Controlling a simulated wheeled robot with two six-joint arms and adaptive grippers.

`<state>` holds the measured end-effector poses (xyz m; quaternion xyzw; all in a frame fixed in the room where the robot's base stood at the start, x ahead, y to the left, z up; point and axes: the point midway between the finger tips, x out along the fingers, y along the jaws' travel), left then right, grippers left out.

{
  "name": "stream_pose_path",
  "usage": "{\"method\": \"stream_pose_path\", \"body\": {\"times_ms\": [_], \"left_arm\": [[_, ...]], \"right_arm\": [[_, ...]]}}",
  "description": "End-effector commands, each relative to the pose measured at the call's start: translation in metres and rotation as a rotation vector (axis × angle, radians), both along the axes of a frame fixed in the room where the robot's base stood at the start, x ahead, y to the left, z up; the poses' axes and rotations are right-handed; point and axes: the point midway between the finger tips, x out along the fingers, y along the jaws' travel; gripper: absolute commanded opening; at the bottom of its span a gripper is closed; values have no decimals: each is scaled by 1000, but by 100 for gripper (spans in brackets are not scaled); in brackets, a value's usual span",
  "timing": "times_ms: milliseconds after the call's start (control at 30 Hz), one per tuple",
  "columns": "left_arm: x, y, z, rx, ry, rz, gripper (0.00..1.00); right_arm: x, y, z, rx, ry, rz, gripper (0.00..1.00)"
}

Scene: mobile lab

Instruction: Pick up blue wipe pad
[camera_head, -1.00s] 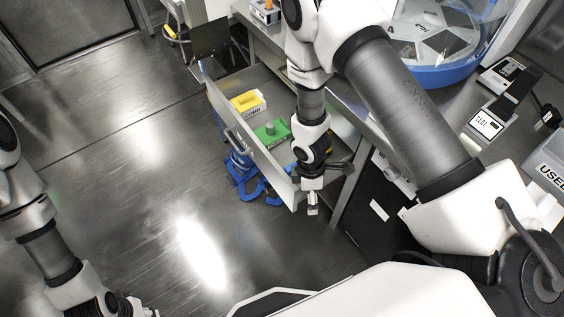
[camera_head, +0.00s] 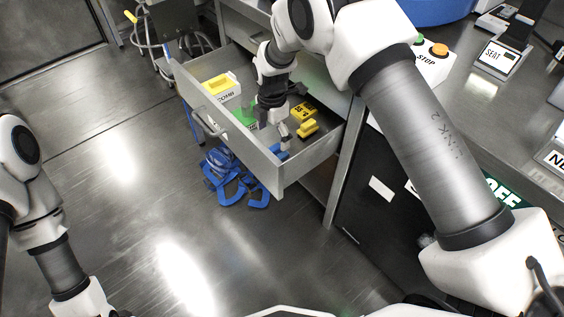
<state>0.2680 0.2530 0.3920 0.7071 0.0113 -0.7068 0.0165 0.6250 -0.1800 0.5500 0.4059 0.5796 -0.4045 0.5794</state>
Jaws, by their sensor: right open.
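The open drawer (camera_head: 262,166) holds a small blue item (camera_head: 279,149) near its front right corner. It looks like the blue wipe pad, but it is small and partly hidden by my right gripper and the drawer front. My right gripper (camera_head: 284,142) points down inside the drawer, open, just above or beside this blue item. I cannot tell whether they touch. My left arm is at the lower left, and its gripper is outside the picture.
The drawer also holds a yellow-topped box (camera_head: 220,88), a green item (camera_head: 243,122) and yellow blocks (camera_head: 307,127). Blue straps (camera_head: 232,180) lie on the floor under the drawer. A counter with a stop button box (camera_head: 432,60) is at right. The floor at left is clear.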

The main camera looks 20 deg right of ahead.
Motion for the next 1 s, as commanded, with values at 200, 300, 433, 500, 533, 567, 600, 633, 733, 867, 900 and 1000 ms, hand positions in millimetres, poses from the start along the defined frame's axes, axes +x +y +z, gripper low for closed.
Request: {"method": "stream_pose_path", "body": {"times_ms": [200,300,433,500,533,567,600,633,733,867,900,1000], "left_arm": [[0,0,-17,0,0,0,39],[0,0,-23,0,0,0,39],[0,0,-23,0,0,0,39],[0,0,-23,0,0,0,39],[0,0,-23,0,0,0,39],[0,0,-23,0,0,0,39],[0,0,-23,0,0,0,39],[0,0,-23,0,0,0,39],[0,0,-23,0,0,0,39],[0,0,-23,0,0,0,39],[0,0,-23,0,0,0,39],[0,0,-23,0,0,0,39]], "right_arm": [[-4,2,-36,-1,3,-1,92],[-4,3,-52,-1,2,-2,92],[-4,2,-58,-1,1,-2,92],[-4,2,-57,-1,1,-2,92],[-4,2,-57,-1,1,-2,92],[-4,2,-57,-1,1,-2,92],[-4,2,-57,-1,1,-2,78],[-4,2,-57,-1,1,-2,67],[-4,2,-57,-1,1,-2,31],[-5,2,-58,-2,2,-2,6],[-5,2,-58,-2,2,-2,6],[-5,2,-59,-2,3,-2,4]]}}
